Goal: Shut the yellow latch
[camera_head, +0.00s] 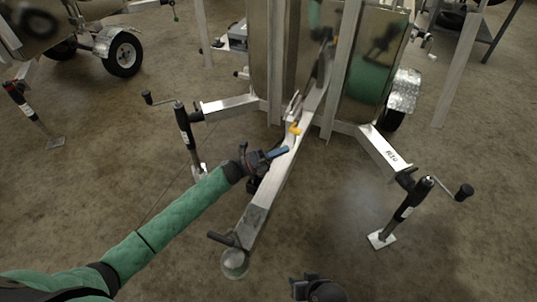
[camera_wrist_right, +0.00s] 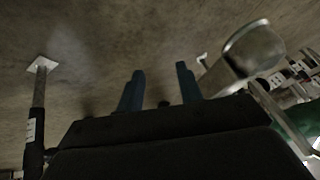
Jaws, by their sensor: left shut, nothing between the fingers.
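The yellow latch (camera_head: 295,128) is small and sits on the aluminium drawbar (camera_head: 262,197) of the trailer, near where the bar meets the body. My left gripper (camera_head: 283,151) is shut and empty, with its blue fingertips over the drawbar just below the latch in the picture. A small gap shows between the fingertips and the latch. Whether the latch is open or shut is too small to tell. My right gripper (camera_head: 318,289) is low at the bottom edge, far from the latch. In the right wrist view its blue fingers (camera_wrist_right: 160,87) are apart with nothing between them.
Crank-handled jacks stand left (camera_head: 185,130) and right (camera_head: 405,207) of the drawbar. A rounded metal end (camera_wrist_right: 252,50) is close to the right fingers in the wrist view. Another trailer wheel (camera_head: 123,54) is at upper left. Concrete floor is clear around the drawbar.

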